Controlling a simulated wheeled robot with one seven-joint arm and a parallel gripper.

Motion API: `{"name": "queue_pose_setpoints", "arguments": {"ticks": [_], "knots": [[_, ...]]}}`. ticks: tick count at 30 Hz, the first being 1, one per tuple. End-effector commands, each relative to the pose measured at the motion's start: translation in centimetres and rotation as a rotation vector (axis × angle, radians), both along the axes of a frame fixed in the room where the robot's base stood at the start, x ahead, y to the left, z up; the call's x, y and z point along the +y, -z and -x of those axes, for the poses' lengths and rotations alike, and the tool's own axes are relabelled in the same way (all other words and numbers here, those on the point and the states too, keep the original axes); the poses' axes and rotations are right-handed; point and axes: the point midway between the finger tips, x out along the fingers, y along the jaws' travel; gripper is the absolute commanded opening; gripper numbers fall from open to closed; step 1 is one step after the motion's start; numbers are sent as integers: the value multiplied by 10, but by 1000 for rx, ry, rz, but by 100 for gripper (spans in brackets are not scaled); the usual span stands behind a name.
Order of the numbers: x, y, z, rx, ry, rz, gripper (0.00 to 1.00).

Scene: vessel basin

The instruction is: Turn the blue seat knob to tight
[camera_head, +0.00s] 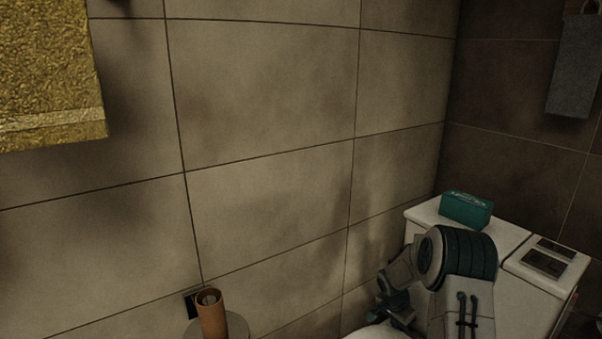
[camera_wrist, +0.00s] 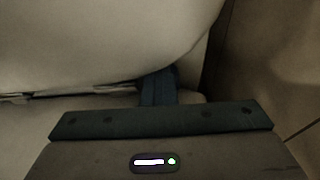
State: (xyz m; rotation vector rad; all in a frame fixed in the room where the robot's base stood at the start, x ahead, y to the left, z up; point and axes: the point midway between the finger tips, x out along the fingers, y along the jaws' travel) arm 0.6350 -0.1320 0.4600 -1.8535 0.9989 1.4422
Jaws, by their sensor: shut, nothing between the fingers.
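The white toilet (camera_head: 372,332) is at the bottom right of the head view, partly hidden behind my arm. My gripper (camera_head: 404,318) is low beside it, close to the pale bowl or seat. In the wrist view, the smooth pale underside of the toilet (camera_wrist: 100,45) fills the upper left. My gripper's fingers (camera_wrist: 159,88) show as a narrow dark bluish shape just below that surface. They are shut with nothing between them. I cannot make out the blue seat knob separately in either view; the fingers or the toilet may hide it.
A teal box (camera_head: 466,209) stands on the white cistern top, beside a dark button panel (camera_head: 546,261). A brown roll (camera_head: 211,313) stands at the bottom, left of the toilet. A yellow towel (camera_head: 45,70) and a grey towel (camera_head: 573,65) hang on the tiled walls.

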Motion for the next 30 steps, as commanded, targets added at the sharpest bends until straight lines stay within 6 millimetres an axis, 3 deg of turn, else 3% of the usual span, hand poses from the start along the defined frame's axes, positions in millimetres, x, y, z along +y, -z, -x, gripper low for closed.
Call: {"name": "queue_pose_setpoints", "arguments": {"ticks": [30], "knots": [[8,1,-18,-8,-2,3,0]]}}
